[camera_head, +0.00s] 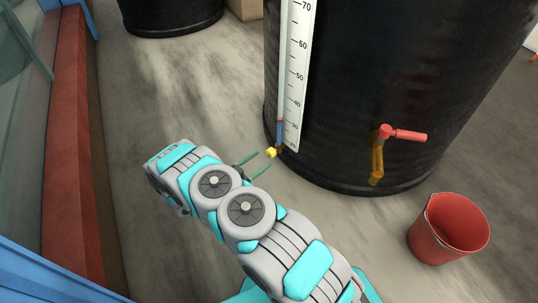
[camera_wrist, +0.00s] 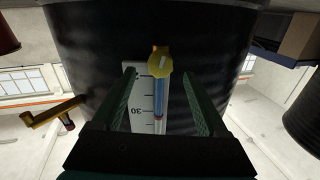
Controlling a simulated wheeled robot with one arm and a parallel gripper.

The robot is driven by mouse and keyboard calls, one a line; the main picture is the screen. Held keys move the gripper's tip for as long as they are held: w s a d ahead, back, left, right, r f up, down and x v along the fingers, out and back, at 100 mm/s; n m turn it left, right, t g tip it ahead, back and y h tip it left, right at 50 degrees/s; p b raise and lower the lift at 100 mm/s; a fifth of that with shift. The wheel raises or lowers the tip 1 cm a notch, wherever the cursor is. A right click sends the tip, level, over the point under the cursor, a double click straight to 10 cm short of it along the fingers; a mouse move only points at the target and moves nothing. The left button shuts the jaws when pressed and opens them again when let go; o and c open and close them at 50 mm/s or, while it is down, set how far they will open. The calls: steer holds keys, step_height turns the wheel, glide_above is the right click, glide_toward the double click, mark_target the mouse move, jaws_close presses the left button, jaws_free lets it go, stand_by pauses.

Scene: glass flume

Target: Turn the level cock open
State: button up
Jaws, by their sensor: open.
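The level cock is a small yellow knob (camera_head: 271,152) at the foot of the sight tube (camera_head: 280,128) on the black tank (camera_head: 340,110). The tube shows blue in its lower part, beside a white scale (camera_head: 298,70). In the wrist view the yellow cock (camera_wrist: 160,60) appears just beyond and between the fingertips, with the tube and the upside-down scale below it. My gripper (camera_head: 264,159) is open and close in front of the cock; in the wrist view its fingers (camera_wrist: 159,76) stand either side with gaps. I cannot tell whether they touch it.
A brass tap (camera_head: 377,163) with a red handle (camera_head: 405,134) sticks out of the tank to the right. A red bucket (camera_head: 438,247) stands on the floor below it. Another black tank (camera_head: 170,20) is at the back. A red-brown ledge (camera_head: 70,150) runs along the left.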

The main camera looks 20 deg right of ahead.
mark_target(268, 155)
steer(key=shift+x, duration=2.7)
jaws_close()
